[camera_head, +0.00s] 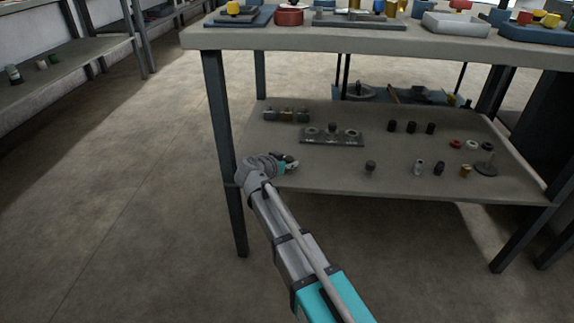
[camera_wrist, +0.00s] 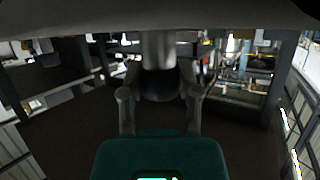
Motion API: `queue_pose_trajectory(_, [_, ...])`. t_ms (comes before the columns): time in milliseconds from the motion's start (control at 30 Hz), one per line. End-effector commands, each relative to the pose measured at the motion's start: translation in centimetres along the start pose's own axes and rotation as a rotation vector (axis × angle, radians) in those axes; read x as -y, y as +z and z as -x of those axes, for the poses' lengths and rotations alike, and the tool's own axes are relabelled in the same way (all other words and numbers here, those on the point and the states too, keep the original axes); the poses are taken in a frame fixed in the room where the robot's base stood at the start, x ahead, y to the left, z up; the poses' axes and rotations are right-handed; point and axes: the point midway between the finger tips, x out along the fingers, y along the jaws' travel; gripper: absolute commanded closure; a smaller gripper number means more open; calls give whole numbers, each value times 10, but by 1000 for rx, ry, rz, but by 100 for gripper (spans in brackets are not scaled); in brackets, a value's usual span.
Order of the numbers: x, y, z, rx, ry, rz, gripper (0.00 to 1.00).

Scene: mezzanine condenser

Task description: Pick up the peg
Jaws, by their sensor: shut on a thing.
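My gripper (camera_head: 288,163) is at the left front part of the table's lower shelf, low over its surface. In the wrist view my gripper (camera_wrist: 160,92) is shut on a dark round peg (camera_wrist: 160,84), which sits between the two fingers. A grey cylinder shape shows just above it in that view. In the head view the held peg is too small and too hidden by my wrist to make out. Whether it touches the shelf I cannot tell.
On the lower shelf (camera_head: 255,170) stand a grey block (camera_head: 332,137) with round pieces, several dark pegs (camera_head: 410,127) behind, and small cylinders (camera_head: 439,168) at right. A table leg (camera_head: 222,130) is close left of my wrist. The tabletop (camera_head: 380,42) overhangs the shelf.

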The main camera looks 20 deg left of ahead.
Motion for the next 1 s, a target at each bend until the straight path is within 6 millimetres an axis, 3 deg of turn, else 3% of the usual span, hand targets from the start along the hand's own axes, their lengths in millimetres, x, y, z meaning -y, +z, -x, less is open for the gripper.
queue_pose_trajectory(567, [0, -5, 2, 0, 0, 0, 100])
queue_pose_trajectory(1000, [-3, -36, 21, 0, -1, 0, 100])
